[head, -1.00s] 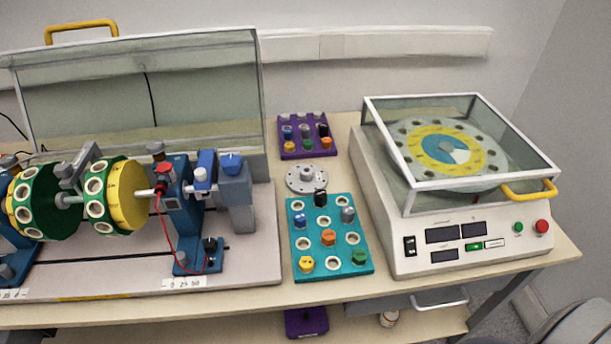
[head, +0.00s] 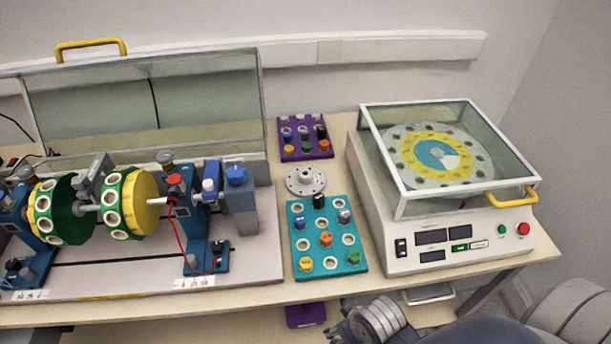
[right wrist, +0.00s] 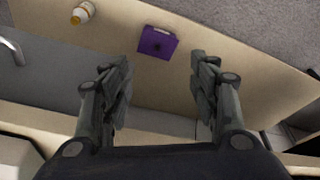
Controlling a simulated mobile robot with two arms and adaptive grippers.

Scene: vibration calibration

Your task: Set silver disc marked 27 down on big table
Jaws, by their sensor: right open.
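A silver disc (head: 306,180) with a raised hub lies flat on the big table (head: 342,148), between the purple rack and the teal tray. Its marking is too small to read. My right gripper (right wrist: 160,62) is open and empty in the right wrist view, with bare space between its fingers. In the head view my right arm (head: 380,318) shows at the bottom right, in front of the table's front edge and well apart from the disc. My left gripper is not in view.
A purple rack (head: 321,154) and a teal tray (head: 334,262) hold coloured pieces. A glass-lidded machine (head: 450,262) stands right; a rotor rig (head: 262,290) with a raised cover stands left. A purple block (right wrist: 158,43) and a bottle (right wrist: 83,12) sit on the lower shelf.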

